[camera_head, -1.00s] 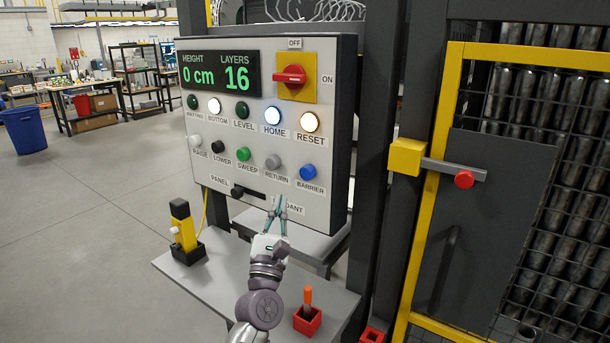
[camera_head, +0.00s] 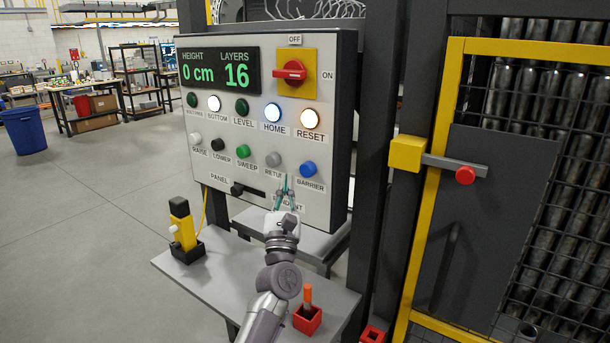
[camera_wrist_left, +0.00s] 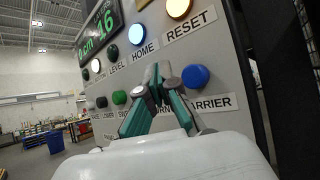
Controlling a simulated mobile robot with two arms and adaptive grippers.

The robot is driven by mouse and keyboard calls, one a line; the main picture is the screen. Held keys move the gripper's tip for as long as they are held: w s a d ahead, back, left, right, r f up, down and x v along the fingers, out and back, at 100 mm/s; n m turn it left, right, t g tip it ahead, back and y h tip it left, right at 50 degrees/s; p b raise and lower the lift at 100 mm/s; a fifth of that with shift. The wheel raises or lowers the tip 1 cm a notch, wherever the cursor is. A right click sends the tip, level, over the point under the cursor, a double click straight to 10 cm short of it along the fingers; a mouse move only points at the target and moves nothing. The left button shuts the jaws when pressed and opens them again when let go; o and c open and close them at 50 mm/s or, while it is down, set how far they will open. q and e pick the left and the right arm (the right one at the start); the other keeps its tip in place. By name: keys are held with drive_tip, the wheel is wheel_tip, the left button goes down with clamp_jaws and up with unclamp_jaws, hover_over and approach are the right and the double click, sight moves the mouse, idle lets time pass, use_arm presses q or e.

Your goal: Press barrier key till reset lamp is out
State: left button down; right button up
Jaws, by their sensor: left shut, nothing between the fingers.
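The control panel (camera_head: 215,182) stands upright with a row of lamps and a row of keys. The blue barrier key (camera_head: 308,168) is at the right end of the key row; it also shows in the left wrist view (camera_wrist_left: 195,76). The reset lamp (camera_head: 309,118) above it glows warm white, and it shows at the top of the left wrist view (camera_wrist_left: 178,7). My left gripper (camera_head: 286,178) is shut and empty, its tips just left of and slightly below the barrier key, near the return key (camera_head: 273,159). Contact with the panel cannot be told. My right gripper is not in view.
A red rotary switch (camera_head: 289,73) sits above the lamps. The home lamp (camera_head: 272,113) and bottom lamp (camera_head: 214,103) are lit. A grey shelf (camera_head: 235,275) below holds a yellow-black device (camera_head: 182,226) and a red holder (camera_head: 307,319). A yellow-framed gate (camera_head: 437,170) stands right.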

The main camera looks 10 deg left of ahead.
sight(304, 167)
use_arm(q)
drive_tip(key=shift+w+d+b, duration=0.25)
drive_tip(key=shift+w+b, duration=0.2)
drive_tip(key=shift+w, duration=0.2)
drive_tip(key=shift+w+d+b, duration=0.2)
drive_tip(key=shift+w+b, duration=0.25)
drive_tip(key=shift+w, duration=0.15)
drive_tip(key=shift+w+d+b, duration=0.25)
drive_tip(key=shift+w+b, duration=0.2)
drive_tip(key=shift+w, duration=0.2)
drive_tip(key=shift+w+d+b, duration=0.15)
drive_tip(key=shift+w+b, duration=0.25)
drive_tip(key=shift+b, duration=0.3)
drive_tip(key=shift+w+d+b, duration=0.3)
drive_tip(key=shift+w+b, duration=0.5)
drive_tip(key=shift+b, duration=0.4)
idle(0.7)
idle(0.3)
drive_tip(key=shift+s+a+p, duration=0.2)
drive_tip(key=shift+s+p, duration=0.2)
drive_tip(key=shift+s, duration=0.2)
drive_tip(key=shift+s+a+p, duration=0.2)
drive_tip(key=shift+s+p, duration=0.15)
drive_tip(key=shift+s, duration=0.25)
